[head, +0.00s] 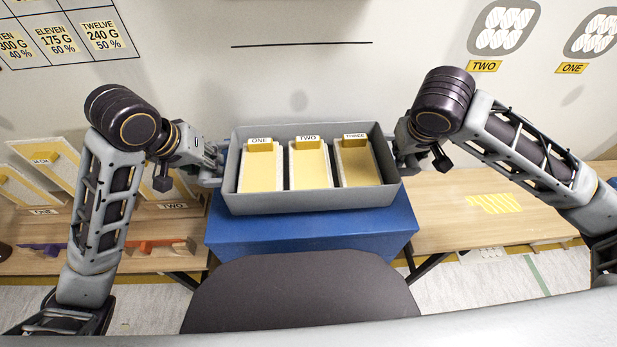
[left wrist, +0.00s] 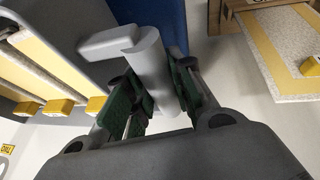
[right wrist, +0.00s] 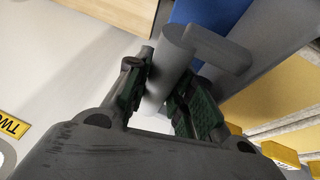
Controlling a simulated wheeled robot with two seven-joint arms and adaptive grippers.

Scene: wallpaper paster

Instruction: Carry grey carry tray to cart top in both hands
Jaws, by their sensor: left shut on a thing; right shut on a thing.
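The grey carry tray (head: 308,202) is in the middle of the head view, level, over the blue cart top (head: 300,236). Whether it touches the blue surface I cannot tell. Three pasted boards with yellow blocks, labelled ONE, TWO and THREE, lie side by side in it. My left gripper (head: 215,165) is shut on the tray's left handle, a grey bar (left wrist: 150,70) in the left wrist view. My right gripper (head: 402,160) is shut on the tray's right handle, a grey bar (right wrist: 170,65) in the right wrist view.
A wooden bench (head: 445,222) with a yellow striped patch (head: 494,203) lies to the right. Sample boards (head: 45,170) stand on a wooden bench at left. A dark rounded surface (head: 300,295) is in front of the blue top. A pale wall with labels is behind.

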